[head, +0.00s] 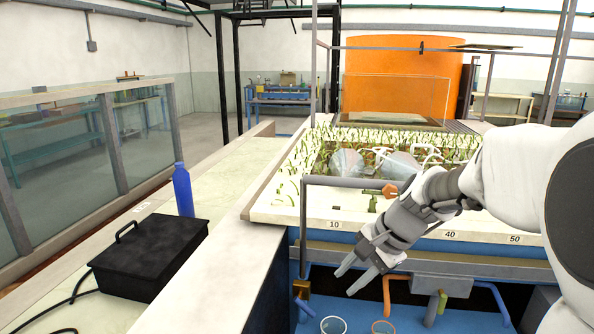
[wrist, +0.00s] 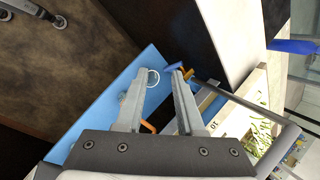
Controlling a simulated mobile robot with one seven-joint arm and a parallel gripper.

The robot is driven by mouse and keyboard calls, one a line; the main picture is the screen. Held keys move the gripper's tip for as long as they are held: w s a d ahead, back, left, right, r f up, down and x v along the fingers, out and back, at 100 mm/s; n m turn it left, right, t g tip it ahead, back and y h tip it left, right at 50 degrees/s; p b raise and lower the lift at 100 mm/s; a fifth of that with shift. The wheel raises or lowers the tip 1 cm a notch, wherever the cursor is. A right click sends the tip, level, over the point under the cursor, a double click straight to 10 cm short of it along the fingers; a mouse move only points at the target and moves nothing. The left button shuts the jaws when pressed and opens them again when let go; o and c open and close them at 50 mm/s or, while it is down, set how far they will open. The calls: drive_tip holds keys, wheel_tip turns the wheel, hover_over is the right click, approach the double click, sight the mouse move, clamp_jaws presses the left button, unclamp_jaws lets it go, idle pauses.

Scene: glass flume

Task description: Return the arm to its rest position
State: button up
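My gripper (head: 359,275) hangs in front of the flume's front edge in the head view, its fingers pointing down and to the left. In the wrist view the two fingers (wrist: 160,72) stand apart with nothing between their tips. The gripper is open and empty. My white and grey arm reaches in from the right side of the head view.
The flume tank (head: 276,213) with plants and clear items lies behind the gripper. A grey pipe (head: 303,230) and a blue panel with rings (head: 333,325) are close to the fingers. A black box (head: 150,255) and blue bottle (head: 183,190) stand on the left counter.

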drive_tip(key=s+d+r+n+t+h+p, duration=0.1)
drive_tip(key=s+n, duration=0.4)
drive_tip(key=s, duration=0.5)
drive_tip(key=s+d+r+n+t+h+p, duration=0.1)
drive_tip(key=s+r+n, duration=0.4)
drive_tip(key=s, duration=0.6)
drive_tip(key=d+r+h+p, duration=0.1)
drive_tip(key=h, duration=0.1)
drive_tip(key=shift+d+r+n+h, duration=0.3)
drive_tip(key=shift+d+n+h, duration=0.05)
drive_tip(key=shift+n+h, duration=0.05)
